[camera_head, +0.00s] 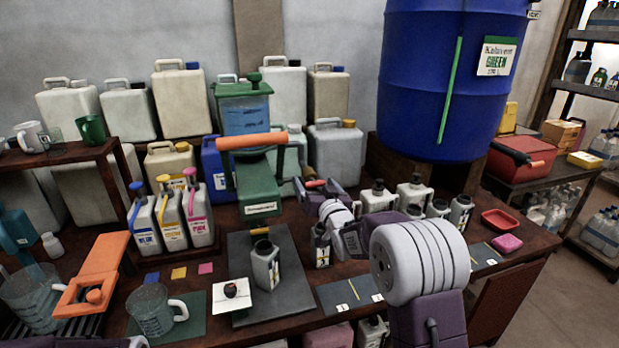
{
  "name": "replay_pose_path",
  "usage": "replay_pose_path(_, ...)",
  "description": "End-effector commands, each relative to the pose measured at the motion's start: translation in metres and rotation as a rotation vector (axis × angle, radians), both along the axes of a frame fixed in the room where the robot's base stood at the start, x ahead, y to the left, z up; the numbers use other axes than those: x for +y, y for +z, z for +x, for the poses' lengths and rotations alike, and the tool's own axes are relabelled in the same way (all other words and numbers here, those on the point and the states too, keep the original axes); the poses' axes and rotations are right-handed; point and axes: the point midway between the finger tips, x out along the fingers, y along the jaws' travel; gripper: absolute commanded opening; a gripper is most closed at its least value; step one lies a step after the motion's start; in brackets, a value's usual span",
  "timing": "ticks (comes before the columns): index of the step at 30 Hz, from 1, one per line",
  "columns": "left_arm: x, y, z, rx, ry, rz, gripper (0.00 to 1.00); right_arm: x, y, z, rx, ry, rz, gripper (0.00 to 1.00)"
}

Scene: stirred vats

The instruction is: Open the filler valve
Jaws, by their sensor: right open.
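The filler is a green stand (258,198) with a clear tank of blue liquid (246,118) on top. A thick orange bar, which looks like the valve handle (252,140), lies roughly level across its front. A grey-white open-necked bottle (265,265) stands upright on the dark board below the filler. My right gripper (303,187) is open, to the right of the green stand and lower than the orange bar, apart from it. Its fingers are small and partly hidden by its own purple body. My left gripper is not in view; only bits of my left arm show at the bottom left.
White jerrycans (180,102) line the wall behind. Blue, yellow and pink labelled bottles (172,220) stand left of the filler. Several small bottles (460,212) crowd the right. A blue barrel (425,95) stands at the back right. A measuring jug (150,312) sits in front.

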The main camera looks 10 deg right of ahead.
Motion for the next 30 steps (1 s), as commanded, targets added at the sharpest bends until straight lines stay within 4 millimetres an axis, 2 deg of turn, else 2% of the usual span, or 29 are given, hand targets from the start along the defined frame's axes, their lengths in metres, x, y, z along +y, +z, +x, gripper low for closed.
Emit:
replay_pose_path(3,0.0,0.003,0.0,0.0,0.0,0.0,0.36,0.002,0.0,0.025,0.001,0.001,0.0,0.86)
replay_pose_path(7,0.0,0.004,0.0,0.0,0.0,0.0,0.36,0.002,0.0,0.042,0.001,0.001,0.0,0.86)
replay_pose_path(11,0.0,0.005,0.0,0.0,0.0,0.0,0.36,0.002,0.0,0.05,0.001,0.001,0.0,0.86)
replay_pose_path(18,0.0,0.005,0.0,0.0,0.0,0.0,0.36,0.002,0.0,0.051,0.001,0.0,0.0,0.86)
replay_pose_path(20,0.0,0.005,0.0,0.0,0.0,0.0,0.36,0.002,0.0,0.051,0.002,0.0,0.0,0.72)
replay_pose_path(24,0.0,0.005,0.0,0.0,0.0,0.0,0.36,0.002,0.0,0.051,0.002,0.0,0.0,0.33)
replay_pose_path(25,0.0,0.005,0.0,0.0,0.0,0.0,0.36,0.002,0.0,0.051,0.002,0.0,0.0,0.26)
replay_pose_path(30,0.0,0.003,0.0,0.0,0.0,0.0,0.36,0.002,-0.001,0.051,0.002,0.0,-0.008,0.27)
